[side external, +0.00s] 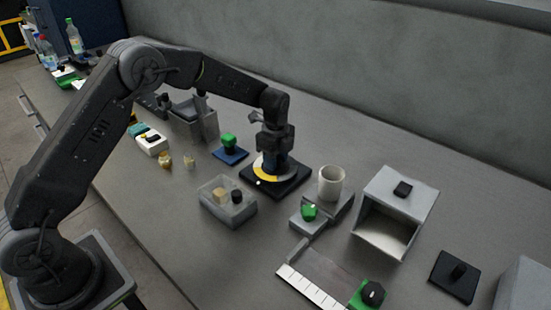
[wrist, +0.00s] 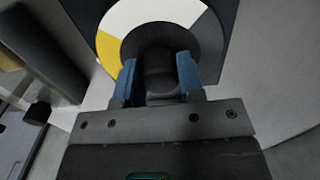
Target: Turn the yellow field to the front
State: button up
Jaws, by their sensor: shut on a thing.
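A round disc with coloured fields lies flat on a dark square base (side external: 297,190). In the wrist view the yellow field (wrist: 108,52) is at the left edge, the white field (wrist: 150,12) at the top, and a grey field (wrist: 209,38) at the right. My gripper (side external: 272,165) points down over the disc's middle. Its blue fingers (wrist: 158,80) are shut on the dark centre knob (wrist: 157,62). The rest of the disc is hidden behind my gripper.
A white cup (side external: 331,183) and a grey block with a green knob (side external: 309,212) stand right of the base. A clear box (side external: 228,203) is in front left, a green knob on a blue plate (side external: 229,143) behind left. An open grey box (side external: 394,212) stands farther right.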

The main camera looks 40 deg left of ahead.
dwell(0.4)
jog(key=o, duration=0.9)
notch_tip(320, 180, up, 14)
jog(key=shift+f, duration=0.1)
